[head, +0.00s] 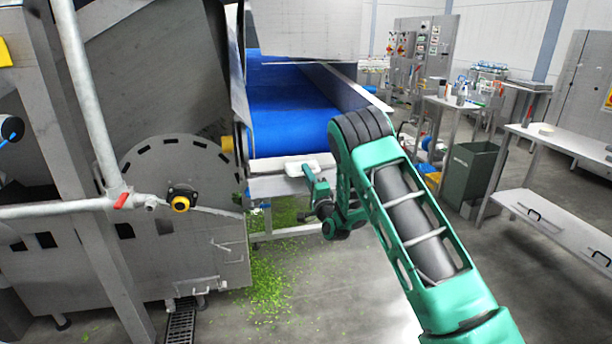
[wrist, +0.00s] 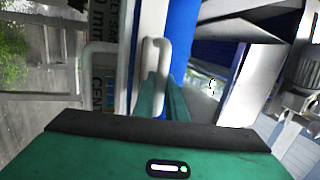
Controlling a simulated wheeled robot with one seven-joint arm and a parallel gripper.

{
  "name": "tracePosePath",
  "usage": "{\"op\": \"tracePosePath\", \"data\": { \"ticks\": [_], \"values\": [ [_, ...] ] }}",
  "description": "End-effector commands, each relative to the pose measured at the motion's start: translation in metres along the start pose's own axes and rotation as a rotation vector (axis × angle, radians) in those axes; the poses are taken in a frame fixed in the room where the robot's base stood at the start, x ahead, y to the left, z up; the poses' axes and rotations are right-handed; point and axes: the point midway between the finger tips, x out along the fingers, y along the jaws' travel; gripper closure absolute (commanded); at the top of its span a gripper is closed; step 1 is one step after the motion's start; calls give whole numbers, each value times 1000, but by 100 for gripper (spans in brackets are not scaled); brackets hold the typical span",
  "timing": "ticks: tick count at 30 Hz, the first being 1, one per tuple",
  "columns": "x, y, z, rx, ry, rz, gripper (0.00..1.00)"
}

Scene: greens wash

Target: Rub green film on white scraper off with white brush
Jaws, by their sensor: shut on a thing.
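The white scraper (head: 268,165) is a pale bar across the near end of the blue belt (head: 290,110). My gripper (head: 312,183) is beside the bar's right part. A white block, which looks like the white brush (head: 318,162), is at the gripper and overlaps the scraper in the head view. In the wrist view my gripper (wrist: 162,90) has its teal fingers close together on a white looped handle (wrist: 153,60). The brush's bristles are hidden, and I cannot tell whether they touch the scraper. I cannot make out green film on the scraper.
A large grey machine (head: 180,180) stands at the left, close to the belt end. Green leaf scraps (head: 265,285) lie on the floor beneath. A steel bench (head: 560,150) and a dark green bin (head: 468,172) stand to the right. Grey floor is free between.

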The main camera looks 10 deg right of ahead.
Motion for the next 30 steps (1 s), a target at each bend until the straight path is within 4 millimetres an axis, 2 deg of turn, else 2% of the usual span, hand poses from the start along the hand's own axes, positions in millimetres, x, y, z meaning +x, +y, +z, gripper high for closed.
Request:
{"op": "tracePosePath", "data": {
  "ticks": [15, 30],
  "values": [
    [-42, -12, 4, -2, 1, 2, 100],
    [-50, -14, 4, -2, 2, 2, 100]
  ]
}}
